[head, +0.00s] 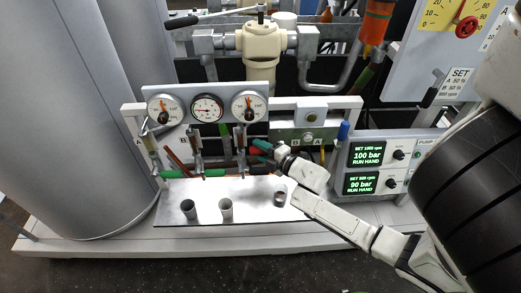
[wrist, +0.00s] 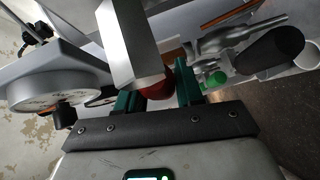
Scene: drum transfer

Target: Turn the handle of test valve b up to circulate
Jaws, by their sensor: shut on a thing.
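My gripper (head: 262,147) has teal fingers and reaches in from the right, just below the right-hand gauge. In the wrist view, its fingers (wrist: 157,92) are shut around a red part (wrist: 155,84) beneath a grey metal block (wrist: 127,45). The red part looks like a valve handle, but its valve letter does not show there. Small valves (head: 196,150) hang below the gauge panel, beside letters A and B, with green grips (head: 214,173) low down. Which handle is test valve b's is not clear.
The gauge panel (head: 208,88) stands close above the gripper; one gauge (wrist: 48,95) is near it in the wrist view. A metal shelf (head: 250,198) below carries several cups (head: 226,208).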

